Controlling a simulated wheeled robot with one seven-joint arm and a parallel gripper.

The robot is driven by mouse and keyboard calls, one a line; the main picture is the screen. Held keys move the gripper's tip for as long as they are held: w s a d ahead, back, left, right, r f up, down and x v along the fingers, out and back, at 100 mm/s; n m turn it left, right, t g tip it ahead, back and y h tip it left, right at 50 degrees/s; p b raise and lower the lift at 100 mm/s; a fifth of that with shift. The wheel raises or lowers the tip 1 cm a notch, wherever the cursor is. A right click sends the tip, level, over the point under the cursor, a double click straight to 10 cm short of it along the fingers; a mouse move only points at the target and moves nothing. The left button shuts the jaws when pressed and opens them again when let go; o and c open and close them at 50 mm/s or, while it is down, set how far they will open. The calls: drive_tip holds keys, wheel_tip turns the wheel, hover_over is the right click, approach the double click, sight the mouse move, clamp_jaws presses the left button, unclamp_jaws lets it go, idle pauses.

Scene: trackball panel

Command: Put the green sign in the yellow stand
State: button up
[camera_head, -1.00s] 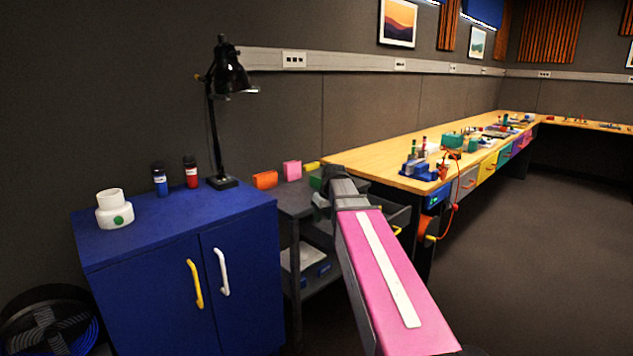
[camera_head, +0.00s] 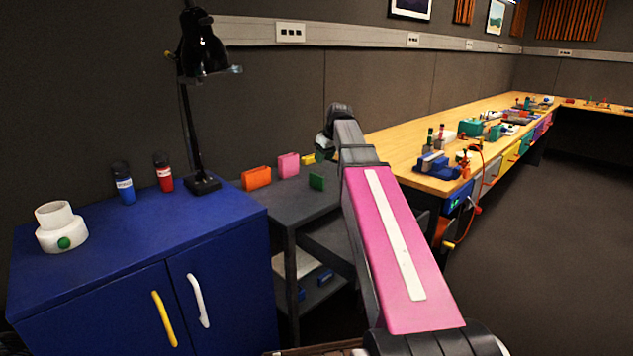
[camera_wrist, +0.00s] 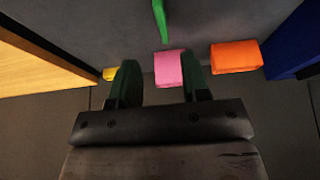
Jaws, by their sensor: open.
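The green sign (camera_head: 316,181) is a small thin plate on the top of a dark grey cart, below my gripper in the head view. In the wrist view the green sign (camera_wrist: 160,20) shows edge-on at the top. The yellow stand (camera_head: 308,158) is at the cart's back edge, partly hidden by my gripper. It also shows in the wrist view (camera_wrist: 109,74), left of my fingers and partly hidden. My gripper (camera_wrist: 160,66) has two dark green fingers, spread apart and empty. In the head view my gripper (camera_head: 325,148) is above the cart.
A pink block (camera_head: 288,165) and an orange block (camera_head: 257,178) stand along the back of the cart (camera_head: 290,205). A blue cabinet (camera_head: 130,245) with a black lamp (camera_head: 200,110) is on the left. A wooden bench (camera_head: 460,135) is on the right.

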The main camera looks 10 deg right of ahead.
sight(317, 175)
drive_tip(key=x, duration=0.9)
drive_tip(key=shift+a+r, duration=0.1)
drive_tip(key=shift+a, duration=0.15)
clamp_jaws()
